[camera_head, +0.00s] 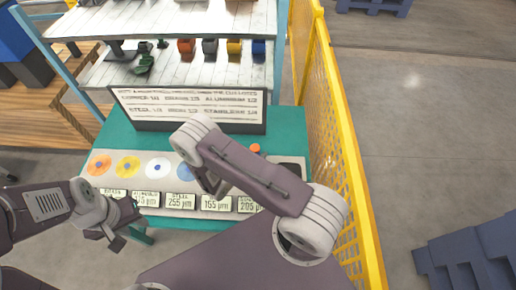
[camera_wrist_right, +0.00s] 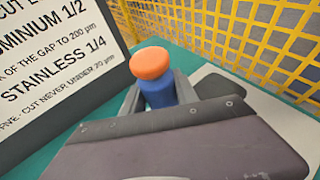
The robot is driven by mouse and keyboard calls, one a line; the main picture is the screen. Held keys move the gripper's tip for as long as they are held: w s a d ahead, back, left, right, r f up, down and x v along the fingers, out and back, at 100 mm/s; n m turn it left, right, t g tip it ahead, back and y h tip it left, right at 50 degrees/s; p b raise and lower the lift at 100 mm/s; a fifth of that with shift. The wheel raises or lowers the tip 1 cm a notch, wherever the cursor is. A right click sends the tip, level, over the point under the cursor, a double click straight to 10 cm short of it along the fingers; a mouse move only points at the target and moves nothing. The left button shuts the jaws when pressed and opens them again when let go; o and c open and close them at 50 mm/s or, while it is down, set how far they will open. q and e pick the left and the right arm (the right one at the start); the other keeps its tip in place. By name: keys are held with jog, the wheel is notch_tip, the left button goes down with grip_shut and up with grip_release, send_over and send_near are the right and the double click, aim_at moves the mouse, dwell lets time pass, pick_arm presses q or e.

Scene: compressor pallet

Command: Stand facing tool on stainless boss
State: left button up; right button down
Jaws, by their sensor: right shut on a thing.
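The facing tool, a blue cylinder with an orange cap (camera_wrist_right: 152,68), stands between the two grey fingers of my right gripper (camera_wrist_right: 158,96), which is shut on it. In the head view an orange cap (camera_head: 255,148) shows just beyond my right forearm, while the right fingers are hidden behind the arm. My left gripper (camera_head: 107,238) is at the lower left, off the bench's front edge, with its fingers apart and empty. I cannot make out the stainless boss. My right arm covers the right part of the row of bosses. The tool's lower end is hidden in the wrist view.
The teal bench (camera_head: 98,145) carries orange, yellow, white and blue discs above labels in µm. A sign (camera_head: 190,108) stands behind them and a shelf (camera_head: 190,70) with coloured blocks is further back. A yellow mesh fence (camera_head: 335,140) closes the right side.

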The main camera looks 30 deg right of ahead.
jog(key=shift+w+f, duration=0.15)
jog(key=shift+f, duration=0.3)
jog(key=c, duration=0.9)
grip_release()
jog(key=shift+f, duration=0.1)
